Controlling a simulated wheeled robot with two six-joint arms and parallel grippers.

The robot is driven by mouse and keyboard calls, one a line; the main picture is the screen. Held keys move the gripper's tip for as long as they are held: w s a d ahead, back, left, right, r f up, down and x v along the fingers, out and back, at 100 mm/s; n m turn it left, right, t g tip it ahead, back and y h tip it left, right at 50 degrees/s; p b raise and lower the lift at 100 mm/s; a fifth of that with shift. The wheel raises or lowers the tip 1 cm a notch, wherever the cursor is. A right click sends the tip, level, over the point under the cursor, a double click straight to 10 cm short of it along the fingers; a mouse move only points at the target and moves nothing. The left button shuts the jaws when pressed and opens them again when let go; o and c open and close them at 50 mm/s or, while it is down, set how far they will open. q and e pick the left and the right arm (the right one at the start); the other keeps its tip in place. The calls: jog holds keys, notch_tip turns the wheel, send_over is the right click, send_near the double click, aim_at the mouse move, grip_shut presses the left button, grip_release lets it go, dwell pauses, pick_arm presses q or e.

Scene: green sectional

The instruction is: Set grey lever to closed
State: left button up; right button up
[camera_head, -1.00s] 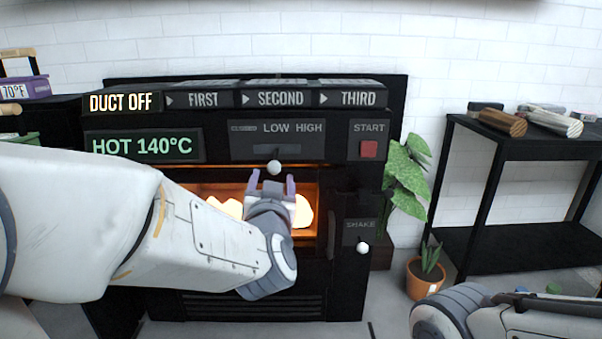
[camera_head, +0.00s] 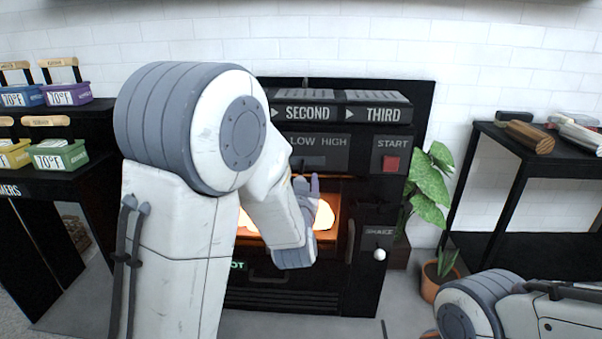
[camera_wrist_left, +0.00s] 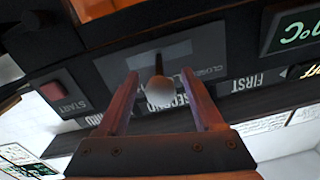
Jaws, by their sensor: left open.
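The grey lever (camera_wrist_left: 158,68) stands out from a slot in the oven's dark control panel (camera_head: 312,152) and ends in a pale round knob (camera_wrist_left: 161,93). In the left wrist view, which is upside down, it sits around the middle of the slot, with the CLOSED label to its right. My left gripper (camera_head: 307,184) is open in front of the panel. Its fingers (camera_wrist_left: 160,78) are on both sides of the knob, with gaps showing. In the head view my left arm hides the lever and the CLOSED label. My right gripper is out of view.
The glowing oven opening (camera_head: 328,215) is below the panel. The red START button (camera_head: 391,164) and the SHAKE lever's white knob (camera_head: 379,254) are to the right. A potted plant (camera_head: 430,180) and black shelf (camera_head: 500,160) stand further right. Labelled boxes (camera_head: 60,155) are at left.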

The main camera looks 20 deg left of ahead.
pick_arm(q)
jog(key=shift+x, duration=0.8)
grip_shut()
dwell(0.9)
